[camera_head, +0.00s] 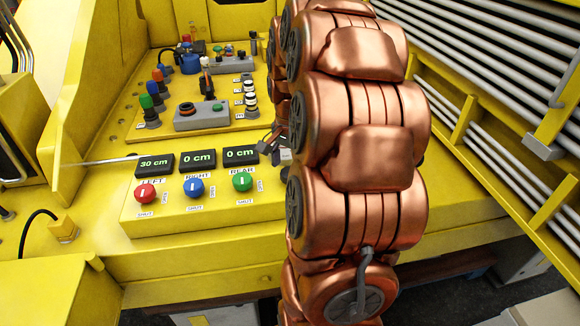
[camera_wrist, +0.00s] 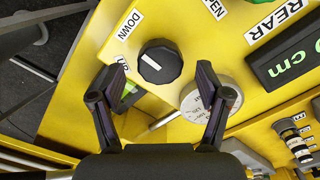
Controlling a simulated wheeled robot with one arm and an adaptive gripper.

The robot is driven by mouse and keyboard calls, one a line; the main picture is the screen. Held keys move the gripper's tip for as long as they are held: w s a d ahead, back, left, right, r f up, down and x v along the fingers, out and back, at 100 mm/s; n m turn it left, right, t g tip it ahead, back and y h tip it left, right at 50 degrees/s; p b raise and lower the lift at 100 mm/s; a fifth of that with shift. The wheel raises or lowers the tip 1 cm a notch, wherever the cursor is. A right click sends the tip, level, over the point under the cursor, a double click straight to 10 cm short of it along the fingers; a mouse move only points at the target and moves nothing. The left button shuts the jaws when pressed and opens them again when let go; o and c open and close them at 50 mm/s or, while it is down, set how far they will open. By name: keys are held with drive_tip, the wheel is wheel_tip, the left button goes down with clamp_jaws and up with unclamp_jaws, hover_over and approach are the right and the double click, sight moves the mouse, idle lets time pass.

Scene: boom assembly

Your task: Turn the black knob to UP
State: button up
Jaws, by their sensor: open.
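The black knob (camera_wrist: 160,62) is in the upper middle of the wrist view, on a yellow panel. A white line on its top runs diagonally, from upper left to lower right. The DOWN label (camera_wrist: 130,25) is above and left of it. A label at its left, partly hidden by my left finger, seems to read UP (camera_wrist: 122,68). My gripper (camera_wrist: 162,80) is open, with one finger on each side of the knob in the picture. I cannot tell if a finger touches it. In the head view my copper arm covers this knob.
A grey disc (camera_wrist: 194,100) with print lies partly behind the right finger. The REAR display (camera_head: 241,155) reads 0 cm. Red (camera_head: 145,191), blue (camera_head: 194,187) and green (camera_head: 242,181) knobs sit on the front panel. Coloured buttons and a grey control box (camera_head: 201,116) stand behind.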

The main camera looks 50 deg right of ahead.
drive_tip(key=shift+f, duration=0.85)
drive_tip(key=c, duration=1.2)
drive_tip(key=shift+o, duration=0.2)
